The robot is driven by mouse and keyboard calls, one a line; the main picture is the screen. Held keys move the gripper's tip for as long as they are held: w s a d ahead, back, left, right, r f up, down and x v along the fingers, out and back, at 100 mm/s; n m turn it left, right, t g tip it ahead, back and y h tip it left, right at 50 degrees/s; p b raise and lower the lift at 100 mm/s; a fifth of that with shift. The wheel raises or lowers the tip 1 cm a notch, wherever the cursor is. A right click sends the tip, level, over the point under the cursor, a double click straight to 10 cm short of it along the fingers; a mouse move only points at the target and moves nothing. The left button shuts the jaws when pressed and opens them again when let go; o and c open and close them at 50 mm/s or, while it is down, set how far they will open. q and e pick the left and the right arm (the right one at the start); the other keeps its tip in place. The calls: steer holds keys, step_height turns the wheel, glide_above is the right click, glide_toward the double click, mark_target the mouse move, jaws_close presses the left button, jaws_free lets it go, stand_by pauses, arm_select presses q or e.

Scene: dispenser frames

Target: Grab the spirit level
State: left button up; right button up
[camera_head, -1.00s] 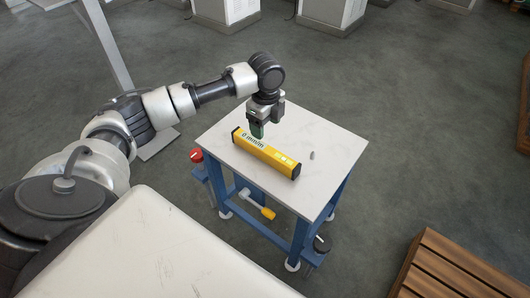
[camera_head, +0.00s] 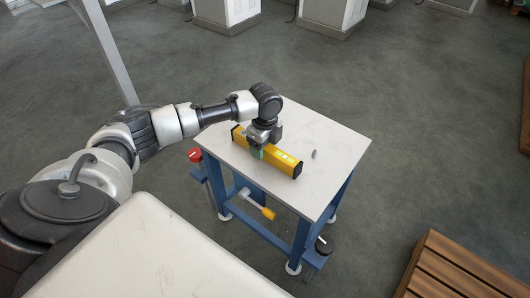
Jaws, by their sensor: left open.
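The spirit level (camera_head: 283,160) is a long yellow bar with dark end caps. It lies on the white top of a small blue-legged table (camera_head: 325,140), running from upper left to lower right. My left gripper (camera_head: 257,153) points down at the bar's middle, left of its yellow right half, and hides part of it. The jaws are open, with a green-tipped finger on the near side of the bar. Whether they touch the bar cannot be told. My right gripper is not in view.
A yellow-headed tool (camera_head: 267,212) sits on the table's lower frame. A slatted wooden piece (camera_head: 460,270) stands at lower right. The grey floor around is mostly clear.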

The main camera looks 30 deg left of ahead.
arm_select(q)
steer(key=shift+f, duration=0.25)
steer(key=shift+r, duration=0.1)
steer(key=c, duration=1.2)
